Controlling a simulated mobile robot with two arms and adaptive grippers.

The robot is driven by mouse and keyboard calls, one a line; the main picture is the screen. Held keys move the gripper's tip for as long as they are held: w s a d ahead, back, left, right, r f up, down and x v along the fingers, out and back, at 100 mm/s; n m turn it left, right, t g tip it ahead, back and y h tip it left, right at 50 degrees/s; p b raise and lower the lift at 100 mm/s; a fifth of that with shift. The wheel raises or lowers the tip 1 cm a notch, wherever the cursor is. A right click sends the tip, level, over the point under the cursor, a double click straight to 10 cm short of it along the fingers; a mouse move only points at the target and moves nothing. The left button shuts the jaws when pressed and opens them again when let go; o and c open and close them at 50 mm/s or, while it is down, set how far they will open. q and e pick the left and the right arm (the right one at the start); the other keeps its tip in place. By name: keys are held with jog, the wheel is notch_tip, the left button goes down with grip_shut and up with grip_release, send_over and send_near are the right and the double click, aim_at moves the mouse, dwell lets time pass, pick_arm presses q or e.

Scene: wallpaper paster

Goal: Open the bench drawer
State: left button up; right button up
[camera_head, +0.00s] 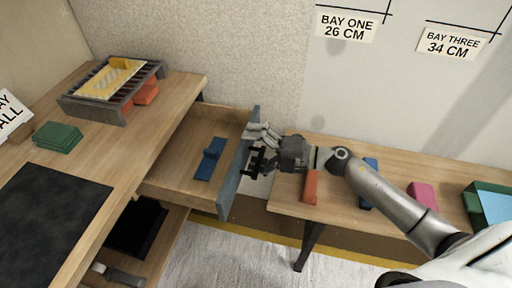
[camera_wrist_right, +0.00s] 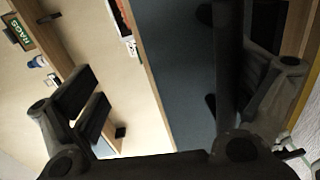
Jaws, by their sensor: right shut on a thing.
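The bench drawer (camera_head: 165,178) is pulled out from under the wooden bench, showing its wooden inside. Its blue-grey front panel (camera_head: 226,196) faces right, and the panel also shows in the right wrist view (camera_wrist_right: 180,60). My right gripper (camera_head: 259,158) is at the outer side of this panel, shut on the dark bar handle (camera_wrist_right: 228,60). The fingers partly hide the handle in the head view. A blue tool (camera_head: 209,160) lies inside the drawer. My left gripper is not in view.
The bench top (camera_head: 150,105) carries a grey rack (camera_head: 110,90), a green block stack (camera_head: 57,137) and a black mat (camera_head: 50,220). A second table (camera_head: 340,205) on the right holds an orange block (camera_head: 310,187) and a pink block (camera_head: 423,194). Grey floor (camera_head: 240,260) is open in front.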

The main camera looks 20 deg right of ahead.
jog(key=shift+o, duration=0.3)
jog(key=shift+s+d+r+y, duration=0.15)
jog(key=shift+r, duration=0.25)
jog(key=shift+s+d+r+y, duration=0.1)
jog(key=shift+s+r+y, duration=0.05)
jog(key=shift+r, duration=0.2)
jog(key=shift+s+d+f, duration=0.15)
jog(key=shift+s+d, duration=0.15)
jog(key=shift+d, duration=0.2)
jog(key=c, duration=0.3)
jog(key=shift+b+v, duration=0.3)
jog(key=shift+v, duration=0.75)
jog(key=shift+c, duration=1.1)
jog(key=shift+s+d, duration=0.3)
jog(key=v, duration=0.3)
jog(key=shift+s+a, duration=0.15)
jog(key=shift+s, duration=0.2)
jog(key=c, duration=0.5)
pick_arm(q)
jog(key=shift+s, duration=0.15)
pick_arm(e)
jog(key=v, duration=0.4)
jog(key=shift+f, duration=0.35)
pick_arm(q)
jog(key=shift+p, duration=0.3)
